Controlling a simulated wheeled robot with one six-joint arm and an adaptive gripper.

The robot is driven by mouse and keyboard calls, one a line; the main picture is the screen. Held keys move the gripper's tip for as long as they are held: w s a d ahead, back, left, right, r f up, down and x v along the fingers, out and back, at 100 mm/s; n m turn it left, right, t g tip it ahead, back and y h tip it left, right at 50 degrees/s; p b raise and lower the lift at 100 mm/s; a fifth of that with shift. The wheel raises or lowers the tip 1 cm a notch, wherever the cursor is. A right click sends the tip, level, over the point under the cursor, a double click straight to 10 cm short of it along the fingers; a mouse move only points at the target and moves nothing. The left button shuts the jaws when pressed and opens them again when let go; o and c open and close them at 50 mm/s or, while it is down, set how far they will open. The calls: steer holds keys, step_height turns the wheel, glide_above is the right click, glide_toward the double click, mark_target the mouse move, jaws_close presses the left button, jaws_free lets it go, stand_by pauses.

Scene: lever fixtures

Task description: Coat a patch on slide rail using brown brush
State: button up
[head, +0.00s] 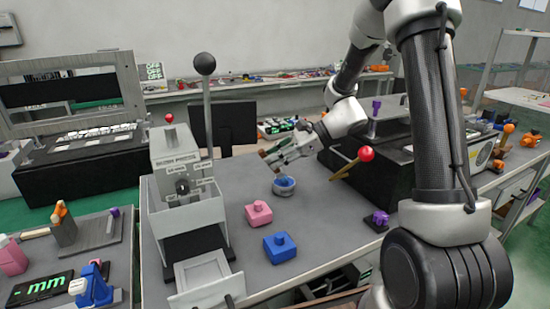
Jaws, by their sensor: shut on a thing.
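The gripper is apart from the pot. I cannot tell for certain which fixture is the slide rail. A grey plate with an orange-topped upright block (64,226) and a purple knob stands on the left bench.
A labelled grey press (180,165) with a tall black-knobbed lever (206,66) stands left of the gripper. A pink block (258,214) and a blue block (281,247) sit in front. A red-knobbed lever (365,154) and a purple piece (377,220) are on the right.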

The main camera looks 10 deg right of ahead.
steer(key=shift+r, duration=3.5)
steer(key=shift+w+f, duration=0.1)
steer(key=w+m+t+h, duration=0.1)
steer(key=w+m+t, duration=0.2)
steer(key=w, duration=0.2)
steer(key=w+d+f+m+t+h, duration=0.2)
steer(key=d+f+m+t+h, duration=0.3)
steer(key=d, duration=0.6)
steer(key=f+m+h, duration=0.1)
steer(key=m+h, duration=0.1)
steer(key=m, duration=0.1)
steer(key=shift+d+f+m+t, duration=0.15)
steer(key=shift+m+t, duration=0.15)
steer(key=shift+m, duration=0.1)
